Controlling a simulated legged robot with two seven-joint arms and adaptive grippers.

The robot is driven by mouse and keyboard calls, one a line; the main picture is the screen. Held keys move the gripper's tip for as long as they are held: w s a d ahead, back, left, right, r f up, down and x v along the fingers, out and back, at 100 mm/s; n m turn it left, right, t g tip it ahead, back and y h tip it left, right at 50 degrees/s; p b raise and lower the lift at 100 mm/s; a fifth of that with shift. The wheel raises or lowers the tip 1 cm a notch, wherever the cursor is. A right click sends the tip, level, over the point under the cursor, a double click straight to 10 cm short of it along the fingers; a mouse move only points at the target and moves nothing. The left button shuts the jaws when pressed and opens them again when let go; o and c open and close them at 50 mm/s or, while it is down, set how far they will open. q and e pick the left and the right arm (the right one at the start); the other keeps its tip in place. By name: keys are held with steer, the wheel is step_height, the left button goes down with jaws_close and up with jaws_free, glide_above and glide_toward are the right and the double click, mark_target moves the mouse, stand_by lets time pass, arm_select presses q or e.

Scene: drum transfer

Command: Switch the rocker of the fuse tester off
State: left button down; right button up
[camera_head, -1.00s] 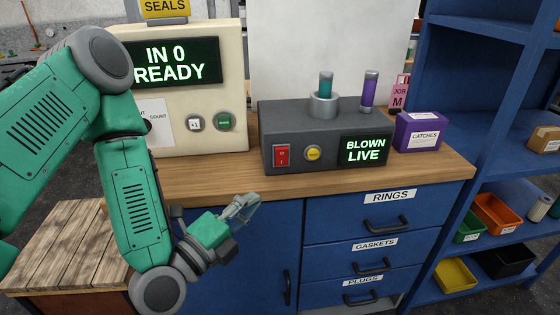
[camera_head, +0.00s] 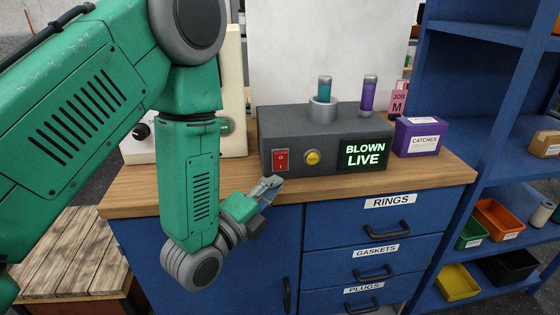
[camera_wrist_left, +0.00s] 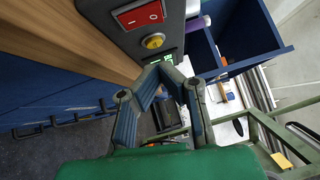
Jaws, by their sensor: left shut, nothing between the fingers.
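The fuse tester (camera_head: 300,120) is a dark grey box on the wooden bench. Its red rocker (camera_head: 281,160) is at the left of its front face, and it also shows at the top of the left wrist view (camera_wrist_left: 138,14). A yellow button (camera_head: 313,157) sits right of the rocker. The lit display (camera_head: 364,153) reads BLOWN LIVE. A teal cylinder (camera_head: 325,87) stands in the grey socket on top. My left gripper (camera_head: 270,185) is shut and empty, just below and in front of the rocker, apart from it. My right gripper is out of view.
A purple cylinder (camera_head: 369,92) stands behind the tester's right end. A purple CATCHES box (camera_head: 418,137) is to its right. The cream machine (camera_head: 233,90) at left is mostly hidden by my arm. Blue drawers (camera_head: 372,229) lie below the bench top.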

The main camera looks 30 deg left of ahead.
mark_target(285, 158)
arm_select(q)
steer(key=w, duration=0.1)
steer(key=w+a, duration=0.1)
steer(key=w, duration=0.3)
steer(key=shift+w+a+r+p, duration=0.15)
steer(key=shift+a+r+p, duration=0.05)
steer(key=shift+r+p, duration=0.15)
steer(key=shift+w+a, duration=0.35)
steer(key=shift+w, duration=0.05)
steer(key=shift+d, duration=0.1)
steer(key=shift+r, duration=0.1)
steer(key=shift+w+r+n+g+p, duration=0.25)
steer(key=shift+r+n+g+p, duration=0.05)
steer(key=shift+p, duration=0.5)
steer(key=shift+f, duration=0.2)
